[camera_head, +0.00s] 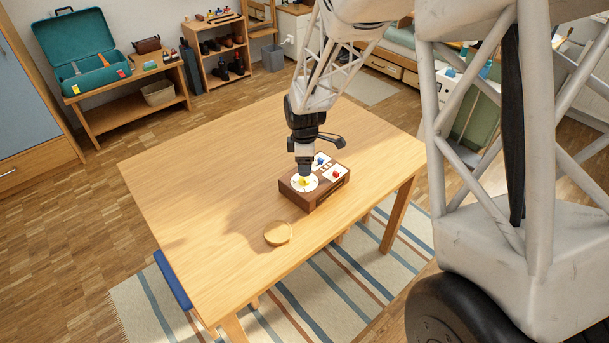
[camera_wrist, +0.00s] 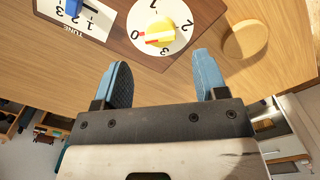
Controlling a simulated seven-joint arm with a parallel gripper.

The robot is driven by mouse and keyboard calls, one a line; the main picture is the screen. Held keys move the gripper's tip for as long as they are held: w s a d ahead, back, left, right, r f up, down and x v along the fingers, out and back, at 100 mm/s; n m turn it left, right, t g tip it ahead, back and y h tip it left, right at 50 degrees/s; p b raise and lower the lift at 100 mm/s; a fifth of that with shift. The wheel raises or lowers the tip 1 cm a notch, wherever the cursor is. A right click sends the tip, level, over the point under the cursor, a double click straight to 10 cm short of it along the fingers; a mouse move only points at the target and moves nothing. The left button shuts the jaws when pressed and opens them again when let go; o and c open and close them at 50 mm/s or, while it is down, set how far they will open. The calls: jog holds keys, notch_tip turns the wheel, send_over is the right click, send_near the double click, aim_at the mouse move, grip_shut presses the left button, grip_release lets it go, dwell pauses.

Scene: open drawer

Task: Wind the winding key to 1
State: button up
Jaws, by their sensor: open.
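In the wrist view the red stripe lies on the side near the 0. The dial is on top of a brown wooden box (camera_head: 321,198) on the table, and the yellow key (camera_head: 303,181) shows just under my gripper in the head view. My gripper (camera_wrist: 162,75) is open, its two blue fingers apart with nothing between them. In the wrist view the key lies beyond the fingertips, roughly in line with the gap.
The box also has a white TUNE panel (camera_wrist: 75,14) with a blue slider, and a red knob (camera_head: 336,174). A round wooden disc (camera_head: 277,233) lies on the table (camera_head: 200,178) in front of the box. The table's left side is clear.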

aim_at(305, 179)
jog(key=shift+f, duration=2.85)
jog(key=c, duration=0.9)
